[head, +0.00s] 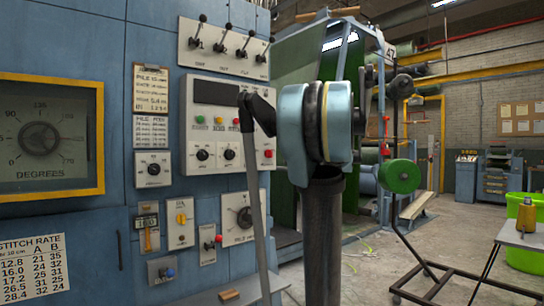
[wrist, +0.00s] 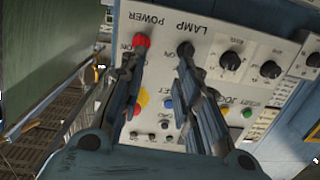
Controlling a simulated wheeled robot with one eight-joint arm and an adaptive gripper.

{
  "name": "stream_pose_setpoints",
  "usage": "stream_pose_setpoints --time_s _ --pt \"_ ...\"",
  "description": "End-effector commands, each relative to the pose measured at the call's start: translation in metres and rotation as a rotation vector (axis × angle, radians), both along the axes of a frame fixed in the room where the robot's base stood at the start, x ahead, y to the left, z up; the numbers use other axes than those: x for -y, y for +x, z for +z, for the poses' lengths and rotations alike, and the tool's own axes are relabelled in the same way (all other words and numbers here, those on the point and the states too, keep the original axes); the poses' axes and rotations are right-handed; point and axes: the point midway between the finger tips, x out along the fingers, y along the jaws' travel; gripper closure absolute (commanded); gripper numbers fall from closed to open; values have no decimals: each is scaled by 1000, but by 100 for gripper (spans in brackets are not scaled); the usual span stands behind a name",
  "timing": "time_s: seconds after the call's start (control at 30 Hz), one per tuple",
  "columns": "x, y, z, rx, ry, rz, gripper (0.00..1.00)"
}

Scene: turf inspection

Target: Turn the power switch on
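The power switch is a small red-tipped control (wrist: 141,42) beside the word POWER on a light panel (wrist: 205,50), which appears upside down in the wrist view. Its red tip (head: 267,153) also shows at the right edge of the panel in the head view. My gripper (wrist: 160,60) is open and empty, its two fingers apart in front of the panel. The left finger's tip is just below the red switch in the picture; I cannot tell if they touch. The right finger's tip is close to the dark lamp switch (wrist: 185,48). In the head view my arm hides the gripper.
Two black knobs (wrist: 232,58) sit beside the lamp switch. Several coloured buttons (wrist: 167,104) are partly behind the fingers. A lever panel (head: 222,47) is above, and a dial (head: 242,214) is below. Open floor lies to the right.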

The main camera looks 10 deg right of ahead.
Motion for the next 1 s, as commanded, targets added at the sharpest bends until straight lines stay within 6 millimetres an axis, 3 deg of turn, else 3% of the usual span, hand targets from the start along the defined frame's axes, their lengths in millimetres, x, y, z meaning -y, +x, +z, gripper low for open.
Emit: stream_pose_setpoints --time_s 0.1,0.27,0.47,1.0 --pt "20 13 18 59 4 -31 70" --pt "23 21 24 79 3 -39 70" --pt "9 43 23 78 3 -37 70" --pt "-39 125 23 76 4 -37 70"
